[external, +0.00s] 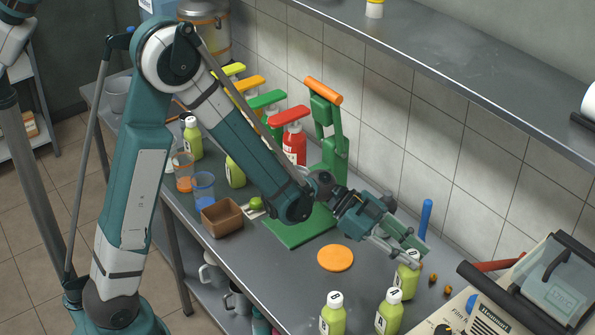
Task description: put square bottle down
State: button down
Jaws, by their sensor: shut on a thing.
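My gripper (408,249) is shut on a green square bottle (406,279) at the right part of the metal table. The fingers cover the bottle's top. The bottle looks upright, and I cannot tell whether its base touches the table. Two similar green bottles with white lettered caps stand nearer the camera, one (389,316) just in front of the held bottle and one (332,317) further left.
An orange disc (335,258) lies left of my gripper, near the green press (327,135). A blue upright rod (425,218) and small brown pieces (433,278) are close by. A sealing machine (545,285) stands right. A brown box (222,217) sits left.

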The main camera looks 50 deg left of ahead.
jog(key=shift+f, duration=0.4)
jog(key=c, duration=2.1)
grip_release()
jog(key=shift+o, duration=0.2)
jog(key=shift+a+r, duration=0.2)
jog(key=shift+r, duration=0.05)
jog(key=p+v, duration=0.2)
jog(key=v, duration=0.9)
jog(key=shift+s+a, duration=0.2)
jog(key=shift+r, duration=0.1)
